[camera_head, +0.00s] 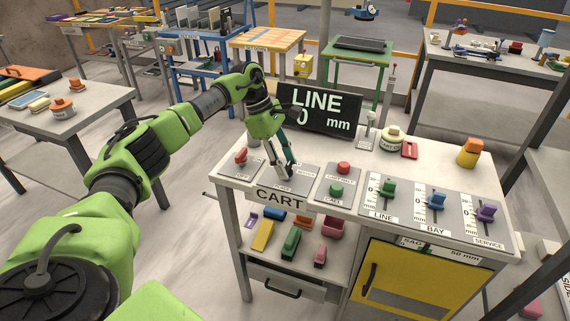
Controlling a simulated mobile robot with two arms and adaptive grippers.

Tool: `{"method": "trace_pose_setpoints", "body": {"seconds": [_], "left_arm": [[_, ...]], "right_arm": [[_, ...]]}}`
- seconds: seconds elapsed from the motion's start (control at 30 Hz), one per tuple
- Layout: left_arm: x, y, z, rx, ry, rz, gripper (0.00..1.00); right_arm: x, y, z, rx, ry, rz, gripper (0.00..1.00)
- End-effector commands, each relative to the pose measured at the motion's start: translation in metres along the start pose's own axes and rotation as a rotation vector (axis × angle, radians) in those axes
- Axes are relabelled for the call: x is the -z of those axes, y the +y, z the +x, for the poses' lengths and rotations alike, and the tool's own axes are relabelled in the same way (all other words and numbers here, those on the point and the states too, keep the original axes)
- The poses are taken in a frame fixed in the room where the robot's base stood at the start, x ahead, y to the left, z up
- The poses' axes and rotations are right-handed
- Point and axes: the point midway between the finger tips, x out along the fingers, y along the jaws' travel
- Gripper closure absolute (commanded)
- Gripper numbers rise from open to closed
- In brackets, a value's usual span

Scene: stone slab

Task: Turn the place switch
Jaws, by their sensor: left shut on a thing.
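My left gripper (285,172) reaches down from the left onto the grey switch plate (302,182) behind the CART sign. Its fingers are shut on the place switch there. The switch knob is mostly hidden by the fingers, so its turn angle cannot be told. The plate's small lettering is partly covered and too small to read surely. My right gripper is not in view.
A red-knobbed switch (240,156) is close left of the gripper. Red (344,167) and green (336,189) buttons are to its right, then the green (388,188), blue (437,201) and purple (486,211) sliders. The LINE display (319,108) stands behind.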

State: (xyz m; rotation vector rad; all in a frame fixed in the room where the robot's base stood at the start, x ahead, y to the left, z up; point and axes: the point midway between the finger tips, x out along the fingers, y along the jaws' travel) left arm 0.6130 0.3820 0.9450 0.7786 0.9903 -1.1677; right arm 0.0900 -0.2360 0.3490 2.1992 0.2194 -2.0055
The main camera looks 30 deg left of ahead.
Motion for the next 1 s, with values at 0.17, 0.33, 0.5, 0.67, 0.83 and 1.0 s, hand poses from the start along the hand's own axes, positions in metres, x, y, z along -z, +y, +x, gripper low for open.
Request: {"method": "trace_pose_setpoints", "body": {"seconds": [0.17, 0.33, 0.5, 0.67, 0.83, 1.0], "left_arm": [[0.000, 0.001, -0.001, -0.002, 0.000, 0.003, 0.83], [0.000, 0.001, -0.001, -0.003, 0.001, 0.002, 0.59], [0.000, 0.001, -0.001, -0.002, 0.001, 0.002, 0.44], [0.000, 0.000, 0.000, -0.001, 0.001, 0.001, 0.44], [0.000, 0.001, -0.008, -0.002, 0.001, 0.001, 0.44], [-0.001, 0.002, -0.037, -0.006, 0.000, 0.002, 0.44]], "right_arm": [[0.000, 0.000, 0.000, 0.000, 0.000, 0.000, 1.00], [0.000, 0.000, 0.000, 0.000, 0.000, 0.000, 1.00], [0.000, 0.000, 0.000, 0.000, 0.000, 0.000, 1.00], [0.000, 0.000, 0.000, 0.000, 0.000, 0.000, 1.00], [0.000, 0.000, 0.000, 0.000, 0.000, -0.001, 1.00], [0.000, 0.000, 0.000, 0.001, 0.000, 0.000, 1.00]]}}
